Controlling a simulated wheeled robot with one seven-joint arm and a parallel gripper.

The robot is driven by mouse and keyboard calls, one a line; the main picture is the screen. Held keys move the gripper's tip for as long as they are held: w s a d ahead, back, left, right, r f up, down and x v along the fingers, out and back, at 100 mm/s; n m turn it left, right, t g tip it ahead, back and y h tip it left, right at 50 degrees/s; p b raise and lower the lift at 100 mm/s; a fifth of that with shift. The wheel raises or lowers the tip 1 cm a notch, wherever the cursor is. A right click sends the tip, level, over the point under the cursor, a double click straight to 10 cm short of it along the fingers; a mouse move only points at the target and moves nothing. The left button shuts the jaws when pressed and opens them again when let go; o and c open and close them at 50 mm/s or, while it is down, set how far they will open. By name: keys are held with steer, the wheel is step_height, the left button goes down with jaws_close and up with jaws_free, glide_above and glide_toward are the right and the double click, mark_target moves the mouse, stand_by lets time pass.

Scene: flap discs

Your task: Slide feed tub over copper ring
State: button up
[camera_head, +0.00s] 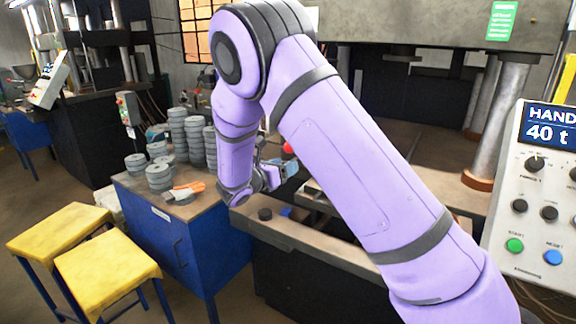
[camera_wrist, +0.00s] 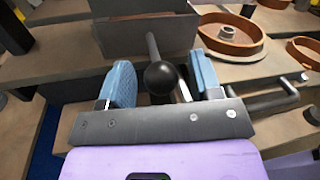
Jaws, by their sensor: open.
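The feed tub appears to be the grey metal box (camera_wrist: 148,36) at the top of the wrist view; a rod with a black ball knob (camera_wrist: 161,78) runs from it toward me. My gripper (camera_wrist: 162,70) is open, its two blue fingers on either side of the knob, with a visible gap at each side. A copper ring (camera_wrist: 232,48) lies to the right of the tub, around a grey hub. A second copper ring (camera_wrist: 306,49) is at the right edge. In the head view my gripper (camera_head: 284,169) is over the press bed, and my arm hides most of the tub and rings.
A dark bent bar (camera_wrist: 275,101) sits right of my gripper. A blue cabinet (camera_head: 172,243) carries stacks of grey discs (camera_head: 178,128) and orange gloves (camera_head: 188,189). Yellow stools (camera_head: 107,268) stand left. A control panel (camera_head: 540,190) and press column (camera_head: 500,120) flank the right.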

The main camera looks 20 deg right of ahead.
steer(key=v, duration=0.8)
steer(key=shift+s+a, duration=0.15)
steer(key=shift+a, duration=0.2)
